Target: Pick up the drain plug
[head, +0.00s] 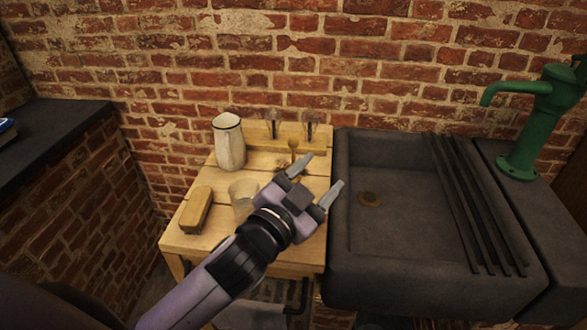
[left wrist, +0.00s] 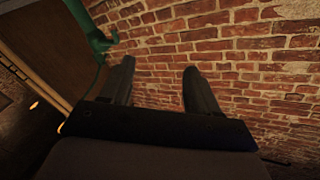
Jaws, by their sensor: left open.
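My left gripper (head: 316,178) is open and empty above the right side of the wooden table (head: 178,240), pointing toward the sink's left edge. In the left wrist view its two fingers (left wrist: 156,70) stand apart with only brick wall beyond. My right gripper is not in view.
A white jug (head: 229,142), a brown block or brush (head: 195,209) and a clear glass jar (head: 242,195) stand on the table. Dark bars (head: 470,205) cross the sink's right side. A green pump (head: 535,115) stands at the right. The sink's middle is clear.

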